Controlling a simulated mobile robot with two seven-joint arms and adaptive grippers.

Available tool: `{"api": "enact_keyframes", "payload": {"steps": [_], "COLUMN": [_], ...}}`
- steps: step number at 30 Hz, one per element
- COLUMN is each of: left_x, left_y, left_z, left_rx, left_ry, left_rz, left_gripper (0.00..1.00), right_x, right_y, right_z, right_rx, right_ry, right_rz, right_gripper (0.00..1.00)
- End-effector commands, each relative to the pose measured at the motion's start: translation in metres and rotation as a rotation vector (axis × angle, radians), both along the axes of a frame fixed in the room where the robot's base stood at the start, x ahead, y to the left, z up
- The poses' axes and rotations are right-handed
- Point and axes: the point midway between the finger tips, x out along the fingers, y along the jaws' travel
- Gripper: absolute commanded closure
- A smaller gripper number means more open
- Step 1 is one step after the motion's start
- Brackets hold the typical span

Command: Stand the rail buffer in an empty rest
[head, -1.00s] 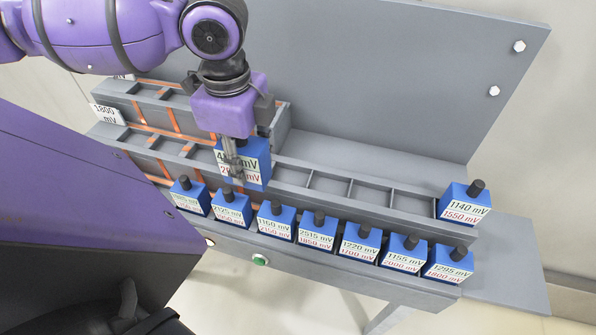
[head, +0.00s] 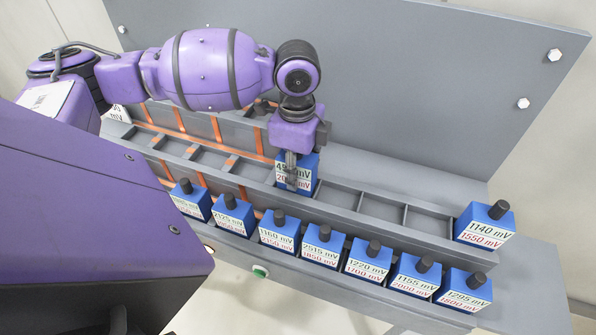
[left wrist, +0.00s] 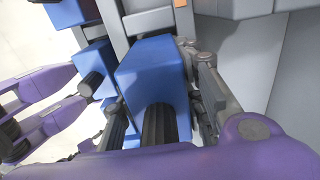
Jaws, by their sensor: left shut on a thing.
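My left gripper (head: 291,178) is shut on the dark knob of a blue block (head: 309,168), which I take to be the rail buffer. Its label is partly hidden by the fingers; the top figure starts with 4, the red one with 2. The block is upright at the middle of the grey row of rests (head: 345,200); whether it is inside a rest or just above it I cannot tell. Empty rests show to its right and left. In the left wrist view, the block (left wrist: 152,75) sits between the fingers.
Several labelled blue blocks (head: 321,247) stand along the front ledge. One labelled 1140 mV (head: 487,226) stands at the row's right end. A tall grey panel (head: 400,100) rises behind. An orange-striped rack (head: 200,122) lies behind on the left. A green button (head: 260,271) is on the front.

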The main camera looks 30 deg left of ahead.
Motion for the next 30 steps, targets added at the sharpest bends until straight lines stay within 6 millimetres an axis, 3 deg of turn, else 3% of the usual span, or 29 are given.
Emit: {"api": "enact_keyframes", "payload": {"steps": [2, 13, 14, 17, 30], "left_x": [0.0005, 0.0006, 0.0004, 0.0003, 0.0008], "left_y": [-0.0001, -0.0001, 0.0, 0.0, 0.0001], "left_z": [-0.0079, -0.0108, -0.0112, -0.0114, -0.0034], "left_rx": [-0.001, -0.001, 0.0, 0.0, -0.001], "left_ry": [-0.002, -0.004, -0.003, -0.003, -0.005], "left_rz": [0.0, 0.0, 0.0, 0.0, 0.0], "left_gripper": [1.0, 1.0, 0.62, 0.49, 0.46], "right_x": [-0.0019, -0.0029, -0.0033, -0.0041, -0.0042], "right_y": [-0.0016, -0.0037, -0.0038, -0.0041, -0.0014], "right_z": [-0.0016, -0.0018, -0.0022, -0.003, -0.0035], "right_rx": [-0.002, -0.008, -0.008, -0.008, -0.004], "right_ry": [0.004, 0.005, 0.006, 0.008, 0.009], "right_rz": [-0.001, 0.004, 0.004, 0.006, 0.005], "right_gripper": [0.6, 0.6, 0.6, 0.6, 0.6]}}
